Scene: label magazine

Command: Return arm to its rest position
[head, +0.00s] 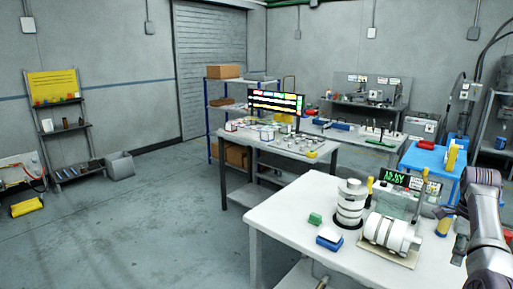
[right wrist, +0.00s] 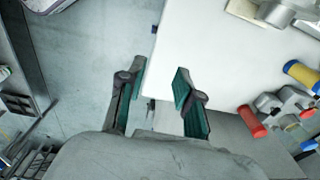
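My right arm (head: 485,225) is at the right edge of the head view, over the right end of the white table (head: 285,220). In the right wrist view my right gripper (right wrist: 161,75) is open, with its two green-padded fingers apart and nothing between them. The fingers are by the edge of the white table, which also shows in that view (right wrist: 205,45), with grey floor below on the left. My left arm and left gripper are not in view.
A red-handled tool (right wrist: 252,121) lies right of my right gripper. Open floor (head: 140,225) spreads left.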

